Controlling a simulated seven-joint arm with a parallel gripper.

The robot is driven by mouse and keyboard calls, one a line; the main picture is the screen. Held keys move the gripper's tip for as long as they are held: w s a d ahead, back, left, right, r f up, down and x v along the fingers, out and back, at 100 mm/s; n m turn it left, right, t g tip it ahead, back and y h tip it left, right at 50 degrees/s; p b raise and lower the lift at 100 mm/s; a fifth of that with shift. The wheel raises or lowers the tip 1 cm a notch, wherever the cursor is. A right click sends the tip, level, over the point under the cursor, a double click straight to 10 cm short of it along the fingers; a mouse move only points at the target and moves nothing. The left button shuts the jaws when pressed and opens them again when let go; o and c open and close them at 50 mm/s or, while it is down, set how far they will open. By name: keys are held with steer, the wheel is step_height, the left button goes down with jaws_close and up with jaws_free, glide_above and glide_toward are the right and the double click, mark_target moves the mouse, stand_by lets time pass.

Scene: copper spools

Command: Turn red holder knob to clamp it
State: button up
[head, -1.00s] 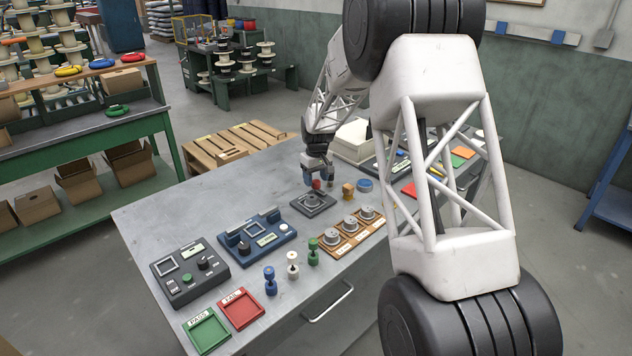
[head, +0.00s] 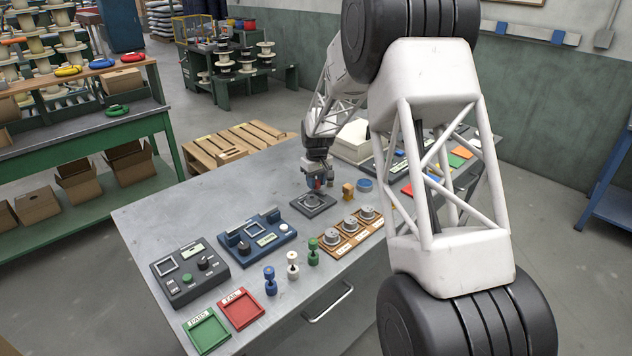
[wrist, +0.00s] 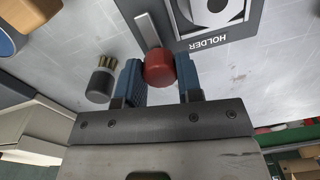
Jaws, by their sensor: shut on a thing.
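The red knob (wrist: 159,69) sits between the blue fingertips of my gripper (wrist: 160,82) in the wrist view. My gripper is shut on it. A grey bar (wrist: 147,30) lies beside the knob, toward the holder. The dark square holder (wrist: 212,30), lettered HOLDER, lies just past the knob in the wrist view. In the head view the holder (head: 313,203) is on the grey bench, and my gripper (head: 318,185) is at its far edge. Only a little red shows between the fingers there. The knob's turn angle cannot be told.
A brush-like tool with a dark base (wrist: 101,84) stands close to the gripper in the wrist view. A yellow-brown block (head: 348,190) and a blue ring (head: 364,185) are right of the holder. A wooden tray of metal weights (head: 350,230) is in front.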

mark_target(317, 181)
steer(key=shift+m, duration=0.3)
steer(key=m, duration=0.4)
steer(key=shift+m, duration=1.6)
steer(key=o, duration=0.9)
steer(key=shift+r, duration=0.1)
steer(key=shift+d+r, duration=0.1)
steer(key=shift+r, duration=3.75)
